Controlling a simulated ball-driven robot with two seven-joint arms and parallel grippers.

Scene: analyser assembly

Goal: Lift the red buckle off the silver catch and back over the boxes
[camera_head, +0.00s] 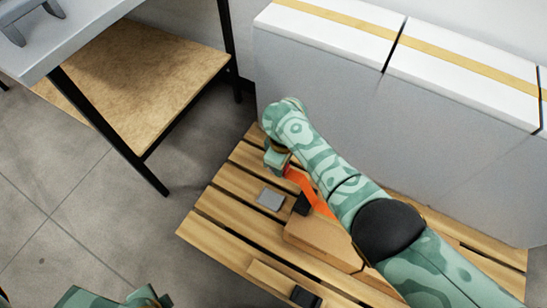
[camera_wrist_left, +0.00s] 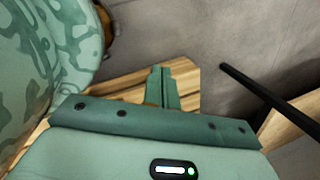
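An orange-red strap (camera_head: 311,189) runs from beside my right gripper (camera_head: 277,160) down towards the brown boxes (camera_head: 322,236) on the pallet. I cannot make out the red buckle itself; my right gripper and arm cover that area. The right fingers are too hidden to tell whether they are open or shut. A flat grey piece (camera_head: 270,198), perhaps the silver catch, lies just below that gripper, apart from it. My left gripper (camera_wrist_left: 162,88) has its fingers together with nothing seen between them; its arm shows at the bottom left of the head view.
The wooden pallet (camera_head: 222,205) holds the boxes and a small black block (camera_head: 302,205). Large white cabinets (camera_head: 320,85) stand behind it. A black-legged table with a wooden lower shelf (camera_head: 140,85) is at the upper left. Grey floor (camera_head: 100,215) is clear between.

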